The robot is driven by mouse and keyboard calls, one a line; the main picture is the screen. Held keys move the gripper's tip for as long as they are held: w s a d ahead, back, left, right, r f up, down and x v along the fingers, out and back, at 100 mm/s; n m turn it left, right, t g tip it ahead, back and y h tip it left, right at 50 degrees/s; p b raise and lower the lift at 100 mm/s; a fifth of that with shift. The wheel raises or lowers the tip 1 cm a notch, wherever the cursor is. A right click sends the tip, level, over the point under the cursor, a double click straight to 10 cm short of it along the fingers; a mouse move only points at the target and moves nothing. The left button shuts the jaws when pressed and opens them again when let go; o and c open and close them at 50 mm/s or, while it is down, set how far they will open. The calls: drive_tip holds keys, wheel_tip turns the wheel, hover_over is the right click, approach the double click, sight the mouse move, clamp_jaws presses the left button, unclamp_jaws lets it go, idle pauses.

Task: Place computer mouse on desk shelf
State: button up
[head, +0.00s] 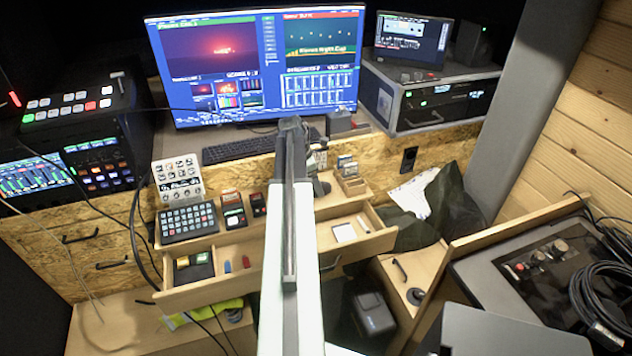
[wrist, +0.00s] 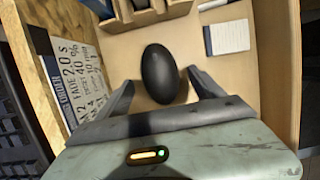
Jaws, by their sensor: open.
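The computer mouse (wrist: 160,73), a dark smooth oval, lies on a pale wooden surface in the wrist view. My gripper (wrist: 158,80) is open, with one finger on each side of the mouse; I cannot tell whether either finger touches it. In the head view my pale arm runs up the middle and hides much of the desk, and I cannot make out the mouse there. The desk's upper level holds a black keyboard (head: 240,147) below a large monitor (head: 258,66). Which level is the desk shelf is unclear.
In the wrist view, a printed sheet (wrist: 78,75) lies left of the mouse and a white notepad (wrist: 228,37) lies right. In the head view, a button panel (head: 187,220), a white keypad (head: 178,178) and a small wooden organizer (head: 351,182) stand above open drawers.

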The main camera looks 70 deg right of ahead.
drive_tip(key=p+v, duration=0.8)
drive_tip(key=v, duration=0.2)
drive_tip(key=shift+w, duration=0.1)
drive_tip(key=w+a+m+t, duration=0.2)
drive_tip(key=w+a+m, duration=0.1)
drive_tip(key=w+a, duration=2.4)
drive_tip(key=w+a+f+m+y, duration=0.1)
drive_tip(key=a+m, duration=0.3)
drive_tip(key=a, duration=3.4)
drive_tip(key=shift+w+m+t+y, duration=0.3)
drive_tip(key=shift+m+y, duration=0.1)
drive_tip(key=shift+y, duration=0.2)
